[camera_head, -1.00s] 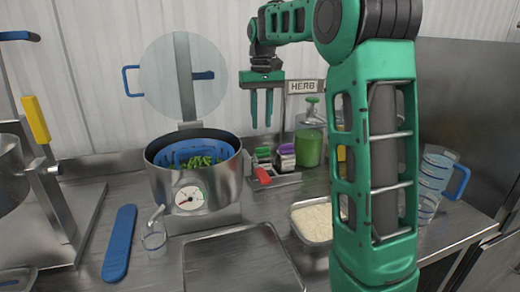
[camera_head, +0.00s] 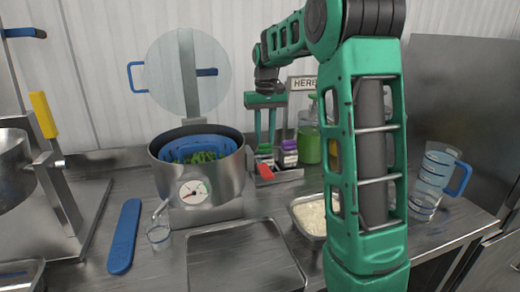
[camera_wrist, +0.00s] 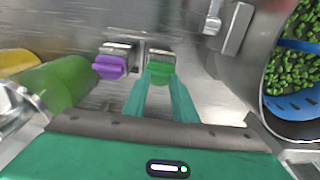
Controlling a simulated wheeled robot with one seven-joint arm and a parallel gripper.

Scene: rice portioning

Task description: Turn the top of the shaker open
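The green-topped shaker (camera_head: 264,155) stands at the back of the counter, beside a purple-topped shaker (camera_head: 288,153). Both also show in the wrist view, the green top (camera_wrist: 160,71) near the middle and the purple top (camera_wrist: 110,66) to its left. My gripper (camera_head: 265,140) points down just above the green-topped shaker, its two fingers apart. In the wrist view my gripper (camera_wrist: 161,88) has its fingers reaching toward the green top with nothing held between them. Whether a finger touches the top cannot be told.
A steel pot (camera_head: 200,185) with a blue basket of green vegetables stands left of the shakers. A red item (camera_head: 266,169) lies in front of them. A green-filled bottle (camera_head: 309,143) stands right, behind my arm. A rice tray (camera_head: 306,212) and a steel tray (camera_head: 243,258) are in front.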

